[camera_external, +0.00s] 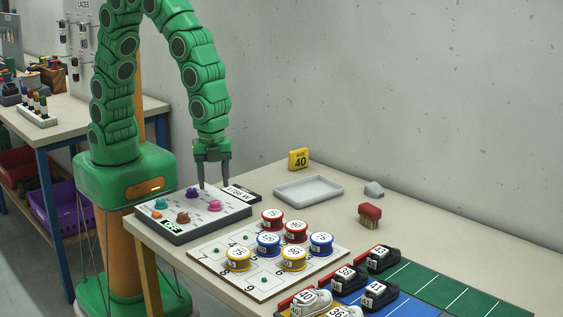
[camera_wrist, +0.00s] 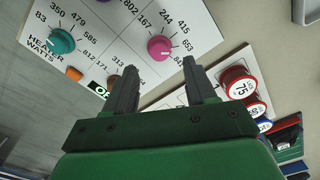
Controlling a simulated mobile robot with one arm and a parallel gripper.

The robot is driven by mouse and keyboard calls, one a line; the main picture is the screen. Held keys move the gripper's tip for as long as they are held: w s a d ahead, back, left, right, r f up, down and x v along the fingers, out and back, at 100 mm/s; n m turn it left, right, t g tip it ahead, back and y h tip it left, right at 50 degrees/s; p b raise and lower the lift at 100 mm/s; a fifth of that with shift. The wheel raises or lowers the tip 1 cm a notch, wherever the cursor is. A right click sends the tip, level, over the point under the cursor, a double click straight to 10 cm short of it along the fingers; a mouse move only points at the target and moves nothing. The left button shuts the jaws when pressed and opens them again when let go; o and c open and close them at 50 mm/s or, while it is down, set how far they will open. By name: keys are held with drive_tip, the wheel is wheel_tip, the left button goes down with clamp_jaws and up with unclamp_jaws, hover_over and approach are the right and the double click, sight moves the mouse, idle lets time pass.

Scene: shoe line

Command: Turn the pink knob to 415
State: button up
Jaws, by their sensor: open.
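The pink knob (camera_external: 215,205) sits at the right of a white-topped control panel (camera_external: 220,222). In the wrist view the pink knob (camera_wrist: 160,47) stands in a ring of printed numbers, among them 167, 244, 415 and 653. The 415 label (camera_wrist: 184,27) is up and right of it. I cannot make out clearly which number the knob points at. My gripper (camera_external: 214,186) is above the panel, open and empty. In the wrist view its fingertips (camera_wrist: 160,68) are apart, one on each side below the knob, not touching it.
A teal knob (camera_wrist: 61,40), a purple knob (camera_external: 193,192), a brown knob (camera_external: 183,217) and an orange button (camera_external: 157,214) share the panel. A board of round labelled tins (camera_external: 200,254) lies to the right. A grey tray (camera_external: 309,189) stands behind.

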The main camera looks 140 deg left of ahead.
sight(215, 201)
drive_tip(key=shift+f, duration=2.55)
clamp_jaws()
drive_tip(key=shift+n, duration=0.4)
drive_tip(key=n, duration=0.3)
drive_tip(key=shift+n, duration=2)
